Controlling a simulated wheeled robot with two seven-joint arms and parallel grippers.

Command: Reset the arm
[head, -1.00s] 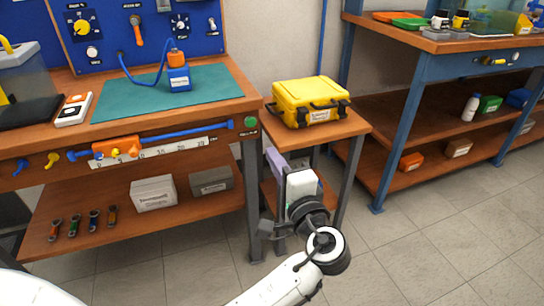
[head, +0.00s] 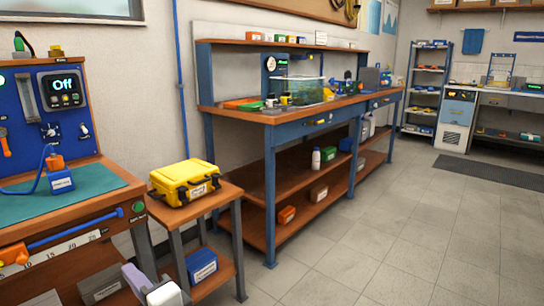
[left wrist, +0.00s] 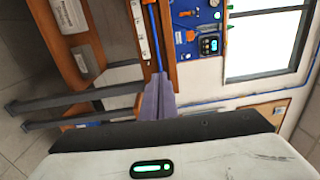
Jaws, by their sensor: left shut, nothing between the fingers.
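My left gripper (head: 134,278) shows at the bottom edge of the head view, with only its pale purple fingers and part of its white body in sight. It is in front of the lower part of the small side table. In the left wrist view its two purple fingers (left wrist: 158,98) lie together, shut with nothing between them. Beyond them that view shows the workbench's front edge and the blue panel (left wrist: 198,32), turned on their side. The rest of my left arm is out of the head view. My right gripper is in neither view.
The workbench with a green mat (head: 95,184) stands at left. A yellow case (head: 184,182) sits on the small side table (head: 222,193). A long blue-framed bench (head: 270,205) stands to the right. Open tiled floor (head: 400,240) fills the right side.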

